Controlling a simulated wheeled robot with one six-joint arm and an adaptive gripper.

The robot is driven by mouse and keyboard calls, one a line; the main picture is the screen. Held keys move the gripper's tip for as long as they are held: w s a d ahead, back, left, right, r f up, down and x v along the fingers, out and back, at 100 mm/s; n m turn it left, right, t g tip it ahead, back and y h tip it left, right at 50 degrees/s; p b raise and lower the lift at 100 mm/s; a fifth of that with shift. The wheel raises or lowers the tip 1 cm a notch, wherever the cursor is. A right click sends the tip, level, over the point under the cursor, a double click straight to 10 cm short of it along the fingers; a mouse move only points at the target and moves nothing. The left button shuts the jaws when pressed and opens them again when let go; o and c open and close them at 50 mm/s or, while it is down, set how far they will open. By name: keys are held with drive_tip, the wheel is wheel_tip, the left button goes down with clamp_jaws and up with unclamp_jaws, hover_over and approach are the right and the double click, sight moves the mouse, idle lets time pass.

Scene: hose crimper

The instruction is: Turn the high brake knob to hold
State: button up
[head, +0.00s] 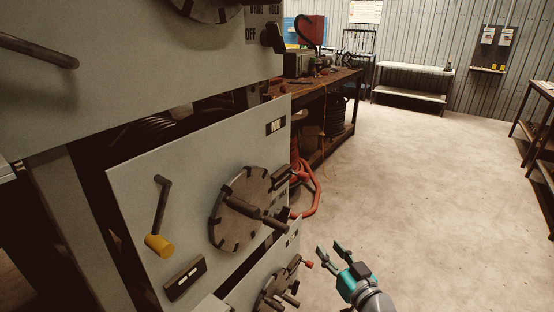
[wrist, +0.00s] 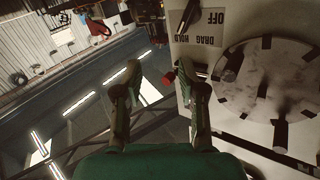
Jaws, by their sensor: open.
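The high brake knob (head: 272,37) is a black lever-like knob on the upper grey panel, at its right edge. It sits beside the OFF mark, with the DRAG and HOLD marks above. My gripper (head: 330,247) is open and empty, low in the head view, right of the lowest panel and well below that knob. The wrist view shows both fingers (wrist: 162,70) spread apart. A small red tip (wrist: 170,76) shows between them, apparently beyond the fingers. An upside-down panel with OFF and DRAG HOLD marks (wrist: 208,28) lies right of them; I cannot tell which panel.
The middle panel (head: 150,200) carries a round dial (head: 240,208) with projecting handles and a yellow-tipped crank (head: 159,245). The lowest panel's dial (head: 276,290) is close to my gripper. A workbench (head: 340,85) stands behind. The floor at right is open.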

drive_tip(key=w+a+r+n+y, duration=0.1)
drive_tip(key=w+r+n, duration=0.15)
drive_tip(key=r, duration=0.35)
drive_tip(key=w+r+n+y, duration=0.1)
drive_tip(key=w+r+y, duration=0.1)
drive_tip(key=w+r, duration=0.35)
drive_tip(key=n+g+y, duration=0.3)
drive_tip(key=n+y, duration=0.2)
drive_tip(key=n, duration=0.2)
approach(280, 35)
drive_tip(key=w+d+f, duration=0.2)
drive_tip(key=w+f, duration=0.3)
drive_tip(key=f, duration=0.5)
drive_tip(key=s+a+r+n+g, duration=0.1)
drive_tip(key=s+r+n+g, duration=0.25)
drive_tip(key=r, duration=0.75)
drive_tip(key=shift+t+y, duration=0.4)
drive_tip(key=shift+t, duration=0.05)
drive_tip(key=x, duration=1)
drive_tip(key=shift+a, duration=0.3)
clamp_jaws()
